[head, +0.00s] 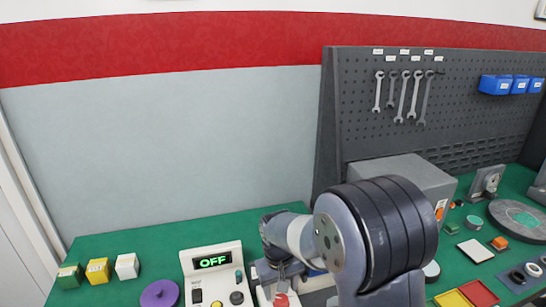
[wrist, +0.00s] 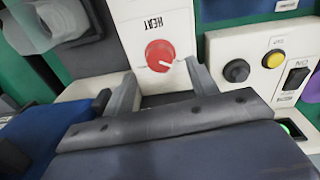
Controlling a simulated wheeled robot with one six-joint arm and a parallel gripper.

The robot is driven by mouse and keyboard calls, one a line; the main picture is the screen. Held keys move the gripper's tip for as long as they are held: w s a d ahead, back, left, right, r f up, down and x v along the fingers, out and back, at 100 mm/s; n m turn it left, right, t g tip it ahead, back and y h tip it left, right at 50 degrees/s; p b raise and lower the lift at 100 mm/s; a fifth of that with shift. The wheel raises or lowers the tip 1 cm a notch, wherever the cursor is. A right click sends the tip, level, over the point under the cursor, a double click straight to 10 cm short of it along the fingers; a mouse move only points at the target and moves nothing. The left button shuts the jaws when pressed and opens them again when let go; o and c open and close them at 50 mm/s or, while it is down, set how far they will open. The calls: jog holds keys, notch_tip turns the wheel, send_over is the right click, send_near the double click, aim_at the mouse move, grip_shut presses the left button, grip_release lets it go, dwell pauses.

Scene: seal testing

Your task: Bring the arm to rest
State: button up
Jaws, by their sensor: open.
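My arm shows in the head view, its large dark joint in front and its wrist bent down over the bench. My gripper (wrist: 162,86) is open in the wrist view, its two fingers spread with nothing between them. Just beyond the fingertips is a red round knob (wrist: 160,55) on a white panel marked HEAT (wrist: 150,22). The knob also shows in the head view (head: 281,300), below the wrist. The fingers look apart from it, but the exact gap is hard to tell.
A control box (head: 216,272) with a lit OFF display stands left of the wrist. A purple disc (head: 159,294) and green, yellow and white blocks (head: 98,271) lie further left. A grey box (head: 402,180) and tool pegboard (head: 350,100) stand behind my arm. The back left bench is clear.

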aim_at(281, 299)
notch_tip(281, 299, up, 7)
notch_tip(281, 299, down, 11)
jog(key=shift+d+r+p, duration=0.1)
jog(key=shift+p, duration=0.2)
jog(key=shift+r+m, duration=0.15)
jog(key=shift+m, duration=0.75)
jog(key=m+p, duration=0.2)
jog(key=m, duration=0.2)
jog(key=m+p, duration=0.3)
jog(key=m, duration=0.3)
jog(key=shift+m+g+p, duration=0.3)
notch_tip(281, 299, up, 10)
jog(key=b, duration=0.2)
jog(key=shift+w+a+r, duration=0.2)
jog(key=shift+r, duration=0.05)
jog(key=shift+r, duration=0.15)
